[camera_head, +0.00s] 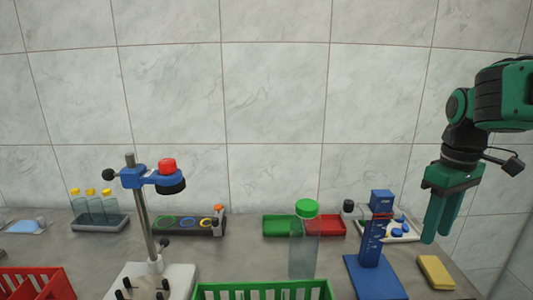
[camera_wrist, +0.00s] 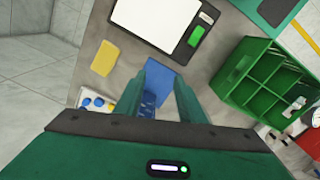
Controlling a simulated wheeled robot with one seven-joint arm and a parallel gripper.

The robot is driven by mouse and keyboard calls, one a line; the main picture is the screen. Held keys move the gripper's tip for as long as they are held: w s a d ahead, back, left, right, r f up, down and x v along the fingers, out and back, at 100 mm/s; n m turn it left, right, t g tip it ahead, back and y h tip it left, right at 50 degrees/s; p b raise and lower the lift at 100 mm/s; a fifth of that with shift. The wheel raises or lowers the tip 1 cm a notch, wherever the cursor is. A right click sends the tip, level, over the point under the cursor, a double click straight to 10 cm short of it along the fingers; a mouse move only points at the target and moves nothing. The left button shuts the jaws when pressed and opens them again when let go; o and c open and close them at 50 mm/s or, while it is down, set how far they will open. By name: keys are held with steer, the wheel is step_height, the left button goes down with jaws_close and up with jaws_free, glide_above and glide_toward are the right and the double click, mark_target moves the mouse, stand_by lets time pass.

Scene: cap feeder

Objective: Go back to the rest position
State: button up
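My gripper (camera_head: 440,217) hangs at the right of the head view, fingers pointing down, above the bench's right end. It is held in the air, apart from the blue stand (camera_head: 372,265) and the yellow block (camera_head: 436,271). In the wrist view my gripper (camera_wrist: 165,75) has its two fingers apart with nothing held between them. Part of the blue stand (camera_wrist: 160,80) shows below, in the gap. The yellow block also shows in the wrist view (camera_wrist: 105,58), left of the fingers and clear of them.
A white tray with blue caps (camera_head: 401,230) lies behind the blue stand. A tall green-capped tube (camera_head: 303,245), a green basket (camera_head: 262,291) and a clamp stand (camera_head: 148,225) occupy the middle and left. In the wrist view, a green compartment box (camera_wrist: 260,75) stands right. Air around my gripper looks clear.

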steer(key=s+d+f+m, duration=0.2)
steer(key=s+f+m, duration=0.2)
steer(key=s, duration=0.5)
steer(key=s+d+f+m, duration=0.2)
steer(key=s+f+m, duration=0.3)
steer(key=s, duration=0.4)
steer(key=shift+m, duration=0.9)
steer(key=shift+w+f, duration=0.25)
steer(key=shift+w, duration=0.35)
